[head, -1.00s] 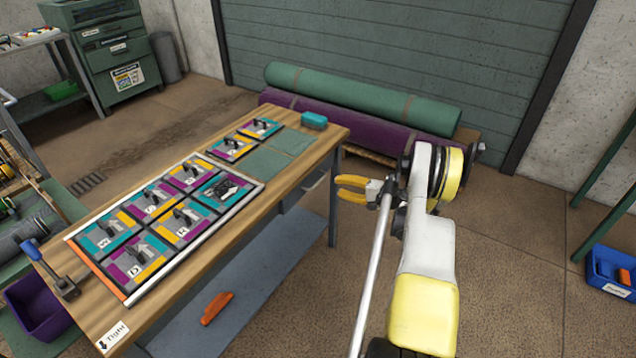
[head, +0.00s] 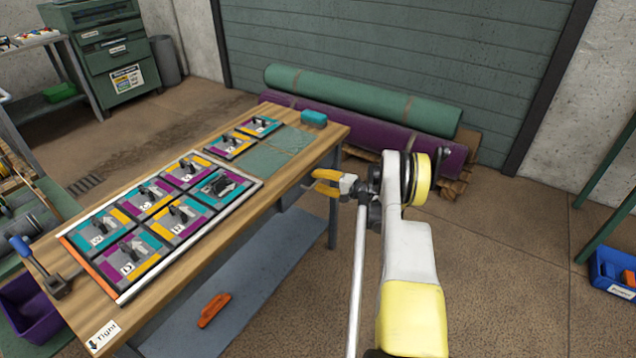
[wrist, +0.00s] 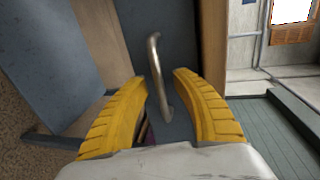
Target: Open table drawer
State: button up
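The wooden-topped table (head: 95,300) runs diagonally across the head view. Its dark grey drawer front (wrist: 178,35) fills the middle of the wrist view, with a metal bar handle (wrist: 156,62). In the head view the drawer sits under the right edge of the tabletop, mostly hidden. My gripper (head: 320,182) has its yellow fingers close to that side of the table. In the wrist view my gripper (wrist: 162,80) is open, its fingertips apart on either side of the handle. The handle shows in the gap; I cannot tell whether either finger touches it.
A lower shelf (head: 255,265) holds an orange tool (head: 214,309). Rolled rugs (head: 365,95) lie behind the table. The floor to the right is mostly clear.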

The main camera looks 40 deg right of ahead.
grip_shut()
jog(key=shift+s, duration=0.15)
jog(key=f+v, duration=0.2)
jog(key=v, duration=0.7)
jog(key=f+v, duration=0.2)
jog(key=v, duration=0.7)
jog(key=shift+v, duration=0.75)
grip_release()
jog(key=shift+f, duration=0.1)
jog(key=shift+s+d, duration=0.1)
jog(key=shift+s, duration=0.05)
